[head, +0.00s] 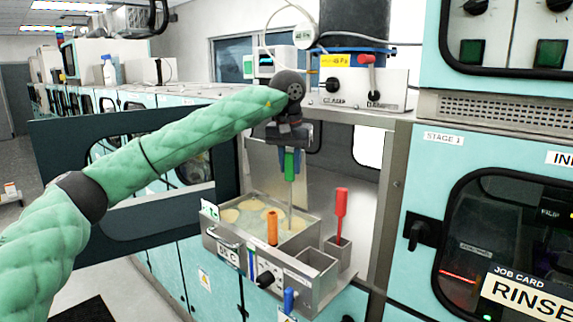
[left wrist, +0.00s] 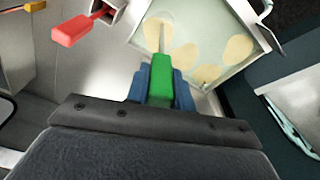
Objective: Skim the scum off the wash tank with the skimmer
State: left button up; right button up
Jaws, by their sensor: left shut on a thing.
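The wash tank (head: 262,246) is an open metal box of cloudy pale liquid, with several round yellowish scum patches (head: 229,215) on it. They also show in the left wrist view (left wrist: 187,57). My left gripper (head: 290,160) is above the tank, pointing down, shut on the green handle (left wrist: 160,84) of a tool. Its thin shaft (head: 290,196) runs down to the liquid beside a scum patch. The tool's lower end is not clear, so I cannot tell its shape or whether it is the skimmer. My right gripper is not in view.
A red-handled tool (head: 341,205) stands in a holder right of the tank. An empty-looking metal box (head: 317,262) adjoins the tank's right side. An orange handle (head: 272,228) rises at the front. A control box (head: 360,90) with knobs hangs above, and a machine cabinet (head: 480,180) stands right.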

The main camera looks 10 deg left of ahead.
pick_arm(q)
jog(key=shift+w+d, duration=0.65)
jog(key=shift+w, duration=0.3)
jog(key=shift+a, duration=0.1)
jog(key=shift+w+a+p, duration=0.15)
jog(key=shift+w+a, duration=0.8)
jog(key=shift+a, duration=0.35)
jog(key=shift+w+a+p, duration=0.1)
jog(key=shift+w+a, duration=0.8)
jog(key=shift+a, duration=0.35)
jog(key=shift+w+a+p, duration=0.15)
jog(key=shift+w+a, duration=0.8)
jog(key=shift+a, duration=0.35)
jog(key=w+a+p, duration=0.2)
jog(key=w+a, duration=0.3)
jog(key=a, duration=0.2)
jog(key=shift+w+a, duration=0.35)
jog(key=shift+a, duration=0.05)
